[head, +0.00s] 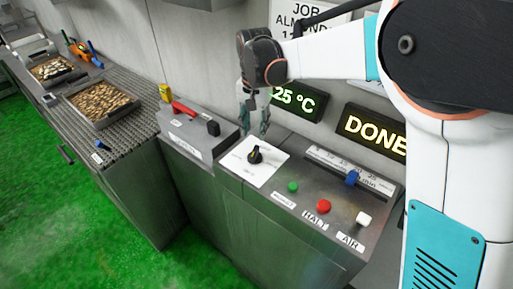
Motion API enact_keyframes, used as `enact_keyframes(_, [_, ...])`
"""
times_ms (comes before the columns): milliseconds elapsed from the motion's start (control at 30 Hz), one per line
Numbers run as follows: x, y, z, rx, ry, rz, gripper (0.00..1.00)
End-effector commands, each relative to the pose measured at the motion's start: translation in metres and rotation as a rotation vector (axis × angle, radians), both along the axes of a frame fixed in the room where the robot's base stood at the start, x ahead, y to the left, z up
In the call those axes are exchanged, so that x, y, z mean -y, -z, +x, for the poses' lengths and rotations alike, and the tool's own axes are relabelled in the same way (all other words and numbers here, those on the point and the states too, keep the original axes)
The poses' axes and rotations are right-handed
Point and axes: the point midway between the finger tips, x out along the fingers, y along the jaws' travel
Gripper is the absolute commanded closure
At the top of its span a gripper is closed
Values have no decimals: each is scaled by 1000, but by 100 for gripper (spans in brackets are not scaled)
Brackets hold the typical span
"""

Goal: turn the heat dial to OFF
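The heat dial (255,155) is a black knob with a small yellow mark near its top, on a white label plate (262,173) on the grey control panel. The words around the dial are too small to read, so its setting cannot be told. My gripper (263,132) hangs down just above and behind the dial in the picture, apparently clear of it. Its fingers are small and partly blurred here, and whether they are open or shut is unclear. Nothing is seen held between them.
A red-handled lever (184,108) is on the left box. Displays read 25 °C (296,101) and DONE (375,132). Trays (102,104) stand far left.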

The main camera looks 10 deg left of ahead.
Motion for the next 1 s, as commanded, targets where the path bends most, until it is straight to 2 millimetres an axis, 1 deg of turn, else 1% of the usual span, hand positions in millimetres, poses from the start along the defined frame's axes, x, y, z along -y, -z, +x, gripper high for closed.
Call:
enact_keyframes(33, [0, 13, 0, 0, 0, 0, 65])
enact_keyframes(200, [0, 46, 0, 0, 0, 0, 65])
enact_keyframes(300, [0, 62, 0, 1, 0, 0, 65])
enact_keyframes(400, [0, 75, 0, 1, 0, 0, 65])
enact_keyframes(500, [0, 83, 0, 1, 0, 1, 65])
enact_keyframes(600, [0, 87, 0, 1, 0, 0, 65])
enact_keyframes(900, [0, 88, 0, 1, 0, 0, 65])
enact_keyframes(967, [0, 88, 0, 1, 0, 0, 79])
enact_keyframes(1000, [0, 88, 0, 1, 0, 0, 88])
